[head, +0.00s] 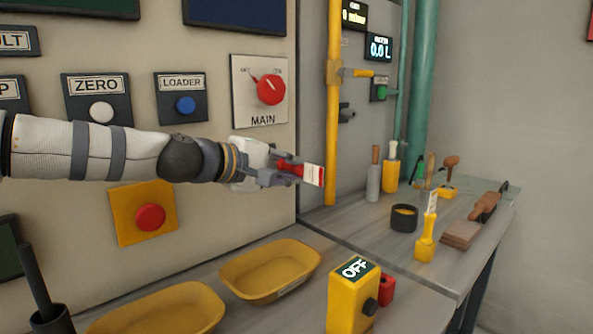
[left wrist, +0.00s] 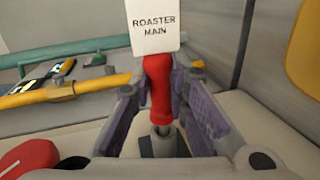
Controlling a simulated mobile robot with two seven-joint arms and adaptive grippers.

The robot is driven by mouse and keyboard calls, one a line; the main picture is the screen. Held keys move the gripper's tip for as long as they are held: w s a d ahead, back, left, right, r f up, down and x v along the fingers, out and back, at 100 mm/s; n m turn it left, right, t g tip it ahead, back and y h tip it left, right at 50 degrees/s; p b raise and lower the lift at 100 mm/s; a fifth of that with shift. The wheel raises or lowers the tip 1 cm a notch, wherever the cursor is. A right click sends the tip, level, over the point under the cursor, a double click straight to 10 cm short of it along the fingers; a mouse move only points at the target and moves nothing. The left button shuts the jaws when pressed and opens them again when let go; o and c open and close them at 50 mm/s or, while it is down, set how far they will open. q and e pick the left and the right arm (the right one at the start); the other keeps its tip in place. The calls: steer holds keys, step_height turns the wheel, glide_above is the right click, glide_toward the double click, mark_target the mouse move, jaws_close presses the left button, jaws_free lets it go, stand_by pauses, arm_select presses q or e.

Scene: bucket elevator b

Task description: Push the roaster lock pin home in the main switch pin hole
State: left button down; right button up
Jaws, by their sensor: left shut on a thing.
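The roaster lock pin has a red grip (head: 290,167) and a white tag (head: 314,175). In the left wrist view the tag (left wrist: 156,30) reads ROASTER MAIN, above the red grip (left wrist: 158,85). My left gripper (head: 285,173) is shut on the pin's red grip. It is below and slightly right of the main switch (head: 270,90), apart from its plate in the picture. The switch has a red knob on a pale plate marked MAIN. Part of the red knob (left wrist: 28,158) shows at the wrist view's lower left. I cannot make out the pin hole. My right gripper is not in view.
Yellow trays (head: 270,270) and a yellow OFF box (head: 353,298) are on the bench below. A yellow pipe (head: 333,110) stands right of the switch panel. Tools and a dark cup (head: 404,218) occupy the right-hand bench. The air around the gripper looks clear.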

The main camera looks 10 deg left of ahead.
arm_select(q)
steer(key=shift+w+a, duration=0.5)
steer(key=shift+a, duration=0.3)
steer(key=c, duration=1.5)
jaws_free()
steer(key=shift+o, duration=0.2)
steer(key=v, duration=0.7)
steer(key=shift+s+a, duration=0.15)
steer(key=shift+s, duration=0.05)
